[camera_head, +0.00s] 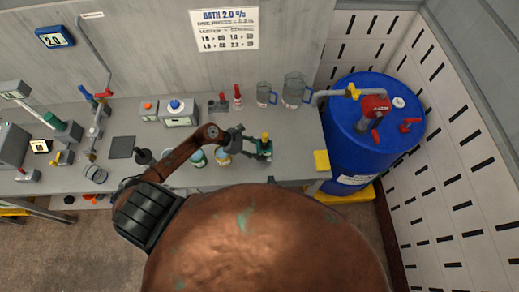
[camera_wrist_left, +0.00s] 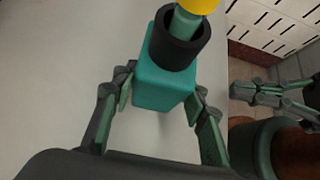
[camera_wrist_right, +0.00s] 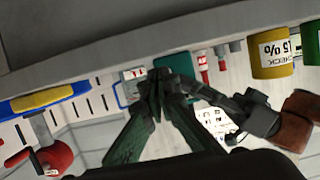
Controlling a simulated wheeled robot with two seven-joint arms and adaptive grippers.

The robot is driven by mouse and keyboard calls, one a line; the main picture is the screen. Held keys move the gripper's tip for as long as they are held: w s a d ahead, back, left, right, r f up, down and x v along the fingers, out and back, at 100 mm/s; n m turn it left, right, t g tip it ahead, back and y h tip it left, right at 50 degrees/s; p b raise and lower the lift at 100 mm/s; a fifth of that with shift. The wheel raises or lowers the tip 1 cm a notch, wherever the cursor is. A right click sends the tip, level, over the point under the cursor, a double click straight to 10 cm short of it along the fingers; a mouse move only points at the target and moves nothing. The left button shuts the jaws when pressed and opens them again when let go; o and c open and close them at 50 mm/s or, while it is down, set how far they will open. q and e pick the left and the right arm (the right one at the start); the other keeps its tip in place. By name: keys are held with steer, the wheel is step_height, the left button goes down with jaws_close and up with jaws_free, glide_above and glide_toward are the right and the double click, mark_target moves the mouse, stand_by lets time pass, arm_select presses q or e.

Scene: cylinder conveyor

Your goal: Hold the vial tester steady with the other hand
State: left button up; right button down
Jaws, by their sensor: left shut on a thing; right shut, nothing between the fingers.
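The vial tester is a teal block (camera_wrist_left: 165,85) with a black round collar (camera_wrist_left: 180,45) on top. A vial with a yellow cap (camera_wrist_left: 198,5) stands in the collar. In the head view the tester (camera_head: 264,151) is near the bench's front edge. My left gripper (camera_head: 248,144) is shut on the block, one finger on each side, as the left wrist view (camera_wrist_left: 160,103) shows. My right gripper (camera_wrist_right: 160,75) is shut and empty, close to the tester (camera_wrist_right: 178,63) but apart from it. It also shows at the right of the left wrist view (camera_wrist_left: 268,92). In the head view I cannot make it out.
A yellow jar (camera_wrist_right: 270,62) and a green jar stand left of the tester in the head view. A yellow pad (camera_head: 321,160) lies right of it. Glass jugs (camera_head: 292,92) stand behind. A blue barrel (camera_head: 350,135) is beyond the bench's right end.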

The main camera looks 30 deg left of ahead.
mark_target(269, 169)
steer(key=shift+w+a, duration=0.55)
steer(key=shift+w, duration=0.3)
steer(key=shift+w+a, duration=0.5)
steer(key=shift+w, duration=0.3)
steer(key=shift+w+a, duration=0.55)
steer(key=shift+w, duration=0.3)
steer(key=shift+w+a, duration=0.4)
steer(key=shift+w, duration=0.35)
stand_by(0.3)
steer(key=shift+s+d, duration=0.55)
steer(key=shift+s, duration=0.3)
steer(key=shift+s+d, duration=0.5)
steer(key=shift+s, duration=0.4)
steer(key=shift+s+d, duration=0.55)
steer(key=shift+s, duration=0.3)
arm_select(q)
steer(key=o, duration=1.1)
steer(key=v, duration=1.2)
